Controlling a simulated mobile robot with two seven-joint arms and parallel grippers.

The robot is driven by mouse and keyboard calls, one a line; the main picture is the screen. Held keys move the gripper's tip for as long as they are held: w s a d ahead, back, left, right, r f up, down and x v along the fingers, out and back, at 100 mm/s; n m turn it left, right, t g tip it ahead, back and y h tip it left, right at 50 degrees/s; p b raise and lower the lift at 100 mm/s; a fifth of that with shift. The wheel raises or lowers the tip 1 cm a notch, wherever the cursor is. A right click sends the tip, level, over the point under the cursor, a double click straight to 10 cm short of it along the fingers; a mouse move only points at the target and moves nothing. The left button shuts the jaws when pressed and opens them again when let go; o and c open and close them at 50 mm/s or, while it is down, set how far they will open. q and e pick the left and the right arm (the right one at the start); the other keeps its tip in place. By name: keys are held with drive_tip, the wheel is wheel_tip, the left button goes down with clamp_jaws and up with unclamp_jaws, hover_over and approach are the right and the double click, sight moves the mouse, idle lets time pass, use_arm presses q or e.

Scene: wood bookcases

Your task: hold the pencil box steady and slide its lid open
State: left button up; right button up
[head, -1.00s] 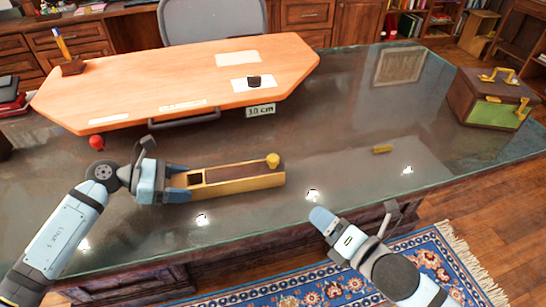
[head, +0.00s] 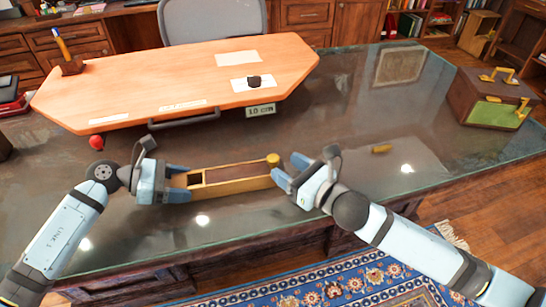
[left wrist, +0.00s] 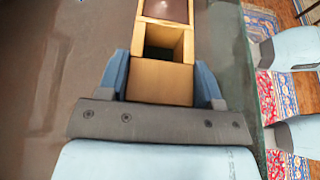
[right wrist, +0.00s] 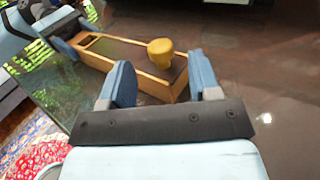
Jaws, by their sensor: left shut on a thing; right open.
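The pencil box (head: 240,185) is a long yellow wooden box lying on the dark glossy desk. Its lid (head: 232,173) is a dark brown panel with a round yellow knob (head: 273,160) at the right end. A small dark opening shows at the left end, and in the left wrist view (left wrist: 162,42). My left gripper (head: 179,183) is shut on the box's left end, a finger on each side. My right gripper (head: 284,168) is open and empty at the box's right end, close to the knob. In the right wrist view the knob (right wrist: 161,52) shows beyond and between the fingers.
An orange board (head: 180,85) with paper labels stands behind the box. A red ball (head: 96,141) lies near its left corner. A brown and green chest (head: 490,98) is at the far right.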

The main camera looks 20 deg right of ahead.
sight(278, 161)
drive_tip(key=x, duration=0.5)
drive_tip(key=shift+w, duration=0.1)
clamp_jaws()
drive_tip(key=d, duration=1.3)
drive_tip(key=shift+s+d, duration=0.2)
drive_tip(key=shift+s, duration=0.2)
unclamp_jaws()
drive_tip(key=shift+s, duration=0.1)
